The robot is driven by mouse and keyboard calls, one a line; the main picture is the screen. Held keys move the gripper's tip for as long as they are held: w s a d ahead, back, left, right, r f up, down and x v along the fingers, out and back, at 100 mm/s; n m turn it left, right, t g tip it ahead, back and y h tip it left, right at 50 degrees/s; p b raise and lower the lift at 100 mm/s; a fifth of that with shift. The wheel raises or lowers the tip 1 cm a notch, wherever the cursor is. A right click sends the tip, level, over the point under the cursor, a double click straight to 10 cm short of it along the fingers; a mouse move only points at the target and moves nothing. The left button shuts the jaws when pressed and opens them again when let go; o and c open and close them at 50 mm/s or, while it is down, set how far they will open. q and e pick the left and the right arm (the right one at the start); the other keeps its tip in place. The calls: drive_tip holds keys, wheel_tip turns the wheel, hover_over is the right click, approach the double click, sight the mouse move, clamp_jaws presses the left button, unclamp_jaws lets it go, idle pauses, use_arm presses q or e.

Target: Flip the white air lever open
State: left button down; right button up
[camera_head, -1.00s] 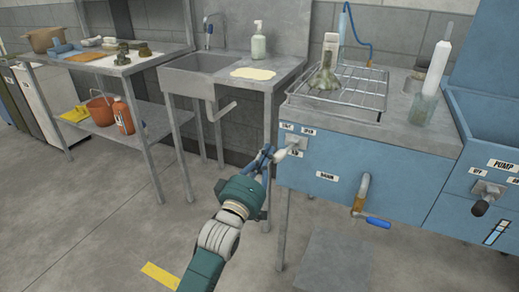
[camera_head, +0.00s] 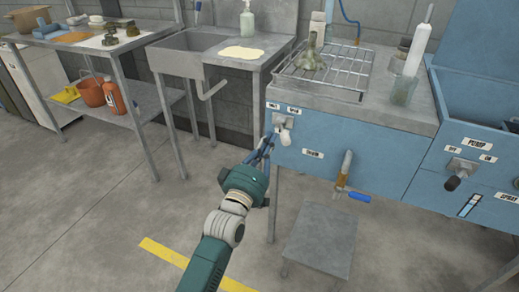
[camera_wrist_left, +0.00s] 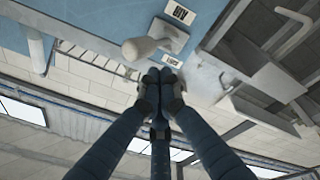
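The white air lever (camera_head: 286,137) sits on a grey plate on the blue front panel (camera_head: 390,150), its rounded handle hanging downward. Small label plates sit above it. My left gripper (camera_head: 268,142) is just left of and below the lever. In the left wrist view the lever (camera_wrist_left: 137,48) lies just beyond my fingertips (camera_wrist_left: 160,76), which are together with nothing visible between them. An AIR label (camera_wrist_left: 180,14) shows there too. Whether a finger touches the lever is hard to tell. My right gripper is not in view.
A wire rack (camera_head: 340,78) stands on the counter. A sink (camera_head: 185,50) is at the left. The floor below my gripper is mostly clear.

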use_arm(q)
drive_tip(key=v, duration=1.1)
drive_tip(key=shift+s, duration=0.35)
drive_tip(key=shift+d, duration=0.1)
